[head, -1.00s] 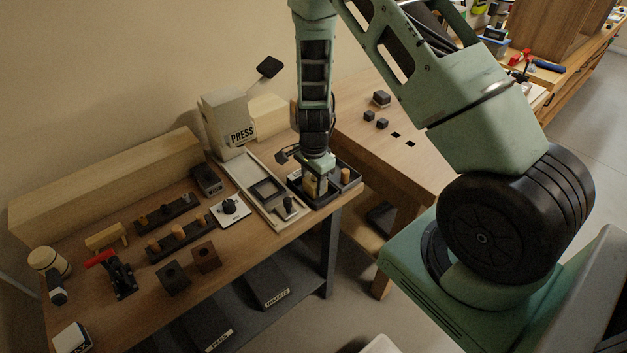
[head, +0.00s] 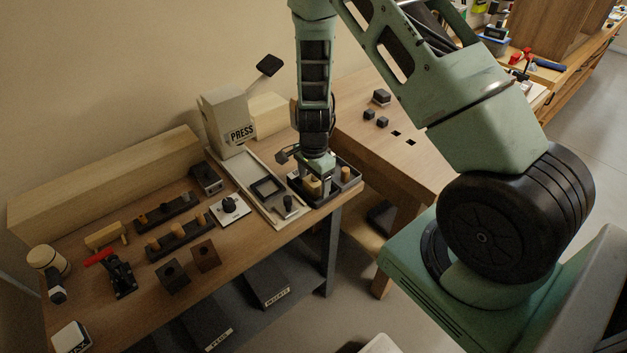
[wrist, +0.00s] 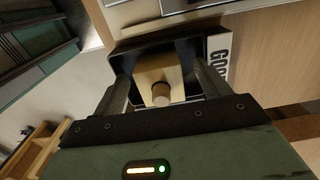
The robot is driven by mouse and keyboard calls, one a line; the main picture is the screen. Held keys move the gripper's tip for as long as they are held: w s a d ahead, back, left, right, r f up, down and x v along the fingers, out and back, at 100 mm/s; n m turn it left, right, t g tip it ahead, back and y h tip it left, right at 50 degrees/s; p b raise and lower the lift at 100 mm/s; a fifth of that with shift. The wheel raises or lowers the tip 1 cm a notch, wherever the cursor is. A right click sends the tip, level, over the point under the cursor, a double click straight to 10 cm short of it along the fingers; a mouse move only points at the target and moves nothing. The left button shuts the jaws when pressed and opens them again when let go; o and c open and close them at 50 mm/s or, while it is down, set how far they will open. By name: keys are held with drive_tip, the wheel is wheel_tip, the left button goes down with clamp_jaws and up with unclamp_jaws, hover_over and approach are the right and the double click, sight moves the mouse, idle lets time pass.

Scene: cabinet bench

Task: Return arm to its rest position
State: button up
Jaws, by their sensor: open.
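My gripper (head: 314,184) points down over a dark tray (head: 328,201) at the right end of the bench. In the wrist view my gripper (wrist: 163,88) is open, with one finger on each side of a light wooden block (wrist: 159,72) that has a round peg on it. The block also shows below the gripper in the head view (head: 312,187). It sits in the tray, next to a label starting "GOO" (wrist: 219,58). A gap shows beside the block; I cannot tell whether either finger touches it.
A press (head: 228,120) stands left of my arm, with a pale fixture (head: 262,190) before it. Peg racks (head: 180,239) and a red-handled clamp (head: 118,272) lie further left. Another table (head: 400,125) stands behind right.

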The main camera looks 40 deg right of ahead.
drive_tip(key=shift+r+p, duration=3)
drive_tip(key=shift+r, duration=0.55)
drive_tip(key=s+a+r+n+y+b, duration=0.1)
drive_tip(key=s+a+r+n, duration=0.3)
drive_tip(key=a+r+n, duration=0.45)
drive_tip(key=s+a+r+n+y+b, duration=0.1)
drive_tip(key=s+a+r+n, duration=0.2)
drive_tip(key=a+r, duration=0.55)
drive_tip(key=s+a+r+n, duration=0.2)
drive_tip(key=s+a+n, duration=0.1)
drive_tip(key=s+n, duration=0.4)
drive_tip(key=s+a+r+n+h+b, duration=0.1)
drive_tip(key=s+a+r+n, duration=0.2)
drive_tip(key=s+n, duration=0.4)
drive_tip(key=s, duration=0.3)
drive_tip(key=shift+s+a+r, duration=0.15)
drive_tip(key=shift+a, duration=0.25)
